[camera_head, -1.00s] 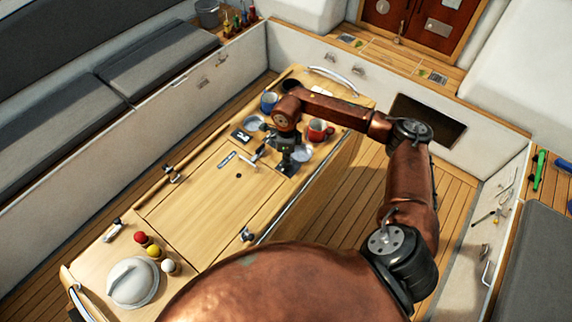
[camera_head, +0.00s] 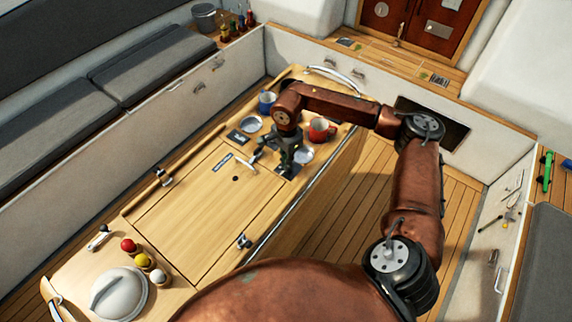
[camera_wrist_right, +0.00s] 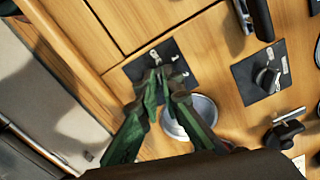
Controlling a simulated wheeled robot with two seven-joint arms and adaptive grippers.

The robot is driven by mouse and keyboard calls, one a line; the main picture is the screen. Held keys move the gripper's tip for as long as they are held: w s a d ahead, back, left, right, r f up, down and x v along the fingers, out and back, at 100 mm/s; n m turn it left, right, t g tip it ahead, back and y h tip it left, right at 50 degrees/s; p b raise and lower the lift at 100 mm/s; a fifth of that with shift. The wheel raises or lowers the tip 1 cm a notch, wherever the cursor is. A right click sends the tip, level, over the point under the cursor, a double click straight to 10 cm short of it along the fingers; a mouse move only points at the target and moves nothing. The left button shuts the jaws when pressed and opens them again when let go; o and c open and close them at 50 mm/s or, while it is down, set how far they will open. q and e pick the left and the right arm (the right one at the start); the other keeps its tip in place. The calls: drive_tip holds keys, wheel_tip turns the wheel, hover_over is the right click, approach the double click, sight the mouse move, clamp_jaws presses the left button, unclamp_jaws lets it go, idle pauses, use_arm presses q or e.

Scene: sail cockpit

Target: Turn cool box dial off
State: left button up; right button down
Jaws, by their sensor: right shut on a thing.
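A dark square plate (camera_wrist_right: 181,71) with pale markings lies on the wooden table top; it also shows in the head view (camera_head: 285,174). My right gripper (camera_wrist_right: 161,78) points down onto this plate, its two green fingers close together on a small dial, mostly hidden between the tips. In the head view the right gripper (camera_head: 289,162) stands over the plate. A second dark plate carries a black dial (camera_wrist_right: 267,79) and stands apart from the gripper; this plate shows in the head view (camera_head: 238,137). The labels are too small to read. My left gripper is not in view.
A metal bowl (camera_wrist_right: 201,107) sits close beside the fingers. A red mug (camera_head: 319,130), a blue mug (camera_head: 267,101) and another bowl (camera_head: 252,124) stand nearby. A T-shaped handle (camera_head: 246,166) lies left of the gripper.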

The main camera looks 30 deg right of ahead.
idle(0.3)
drive_tip(key=c, duration=2.1)
unclamp_jaws()
drive_tip(key=shift+r, duration=0.15)
wheel_tip(320, 180, up, 12)
drive_tip(key=shift+f, duration=0.2)
